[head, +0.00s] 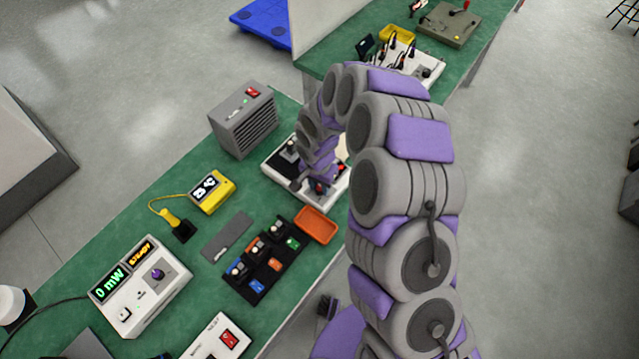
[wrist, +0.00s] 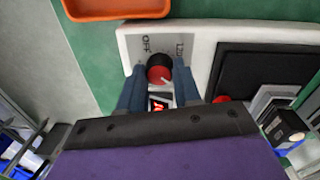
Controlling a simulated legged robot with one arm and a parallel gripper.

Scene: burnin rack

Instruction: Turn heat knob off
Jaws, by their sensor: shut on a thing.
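The heat knob (wrist: 159,70) has a red cap and a dark side and stands on a white hot-plate-like unit (wrist: 205,42). A printed OFF mark (wrist: 145,44) is at its upper left and another, partly readable mark is at its upper right. A small pale mark shows on the cap, but I cannot tell exactly where the knob points. My gripper (wrist: 159,80) has its blue fingers on both sides of the knob and is shut on it. In the head view my gripper (head: 319,186) is over the white unit's near end, and my arm hides much of the unit.
A red button (wrist: 222,99) and a lit red display (wrist: 159,103) are close to the fingers. An orange tray (head: 317,225) is beside the unit. A grey vented box (head: 243,120), a yellow meter (head: 211,191) and a black module rack (head: 262,262) stand on the green bench.

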